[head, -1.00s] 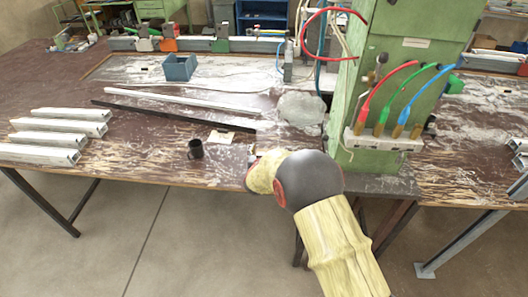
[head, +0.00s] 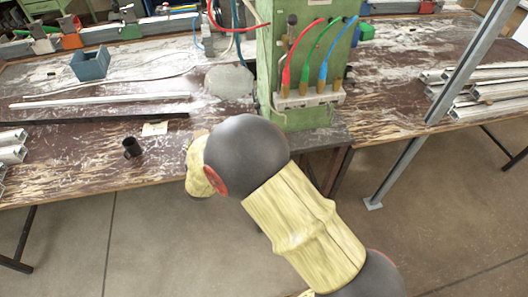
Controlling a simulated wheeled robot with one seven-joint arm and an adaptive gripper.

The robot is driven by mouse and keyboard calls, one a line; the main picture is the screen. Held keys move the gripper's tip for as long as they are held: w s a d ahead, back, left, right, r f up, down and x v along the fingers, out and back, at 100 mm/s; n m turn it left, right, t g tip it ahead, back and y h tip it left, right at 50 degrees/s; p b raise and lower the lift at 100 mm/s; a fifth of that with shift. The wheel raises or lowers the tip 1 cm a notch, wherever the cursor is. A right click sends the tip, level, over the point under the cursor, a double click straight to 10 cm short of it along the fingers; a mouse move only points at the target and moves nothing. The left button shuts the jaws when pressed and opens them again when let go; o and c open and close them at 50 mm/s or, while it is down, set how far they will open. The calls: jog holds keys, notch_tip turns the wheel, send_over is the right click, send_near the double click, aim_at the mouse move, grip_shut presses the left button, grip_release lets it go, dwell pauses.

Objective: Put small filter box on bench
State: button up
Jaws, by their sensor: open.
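The bench (head: 100,178) is a long worn brown worktop with pale scuffs. I see nothing in this view that I can clearly identify as the small filter box. An open blue-grey box (head: 90,64) stands on the back left of the bench; I cannot tell whether it is related to the filter box. My arm reaches from the lower right to the bench's front edge. Its dark joint and yellow wrist cover that part of the edge, and my gripper's fingers are hidden behind them.
A black mug (head: 132,147) stands left of my wrist, near a paper scrap (head: 155,129). A green machine column (head: 275,62) with coloured hoses rises behind my arm. Metal profiles (head: 490,90) are stacked at right, behind a slanted grey post (head: 470,62).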

jog(key=d+r+g+y, duration=0.1)
jog(key=d+r+g, duration=0.1)
jog(key=d+r, duration=0.8)
jog(key=s+d+r+g, duration=0.2)
jog(key=s+d+r, duration=0.5)
jog(key=d+r, duration=0.45)
jog(key=s+d+r+m+g+h, duration=0.1)
jog(key=s+d+h, duration=0.1)
jog(key=s+d, duration=0.9)
jog(key=s+d+r+m+g+h, duration=0.1)
jog(key=s+d+g+h, duration=0.1)
jog(key=s+d, duration=0.9)
jog(key=s, duration=0.5)
jog(key=shift+s+r+m, duration=0.15)
jog(key=shift+r+m, duration=0.1)
jog(key=shift+m, duration=0.15)
jog(key=shift+c, duration=0.5)
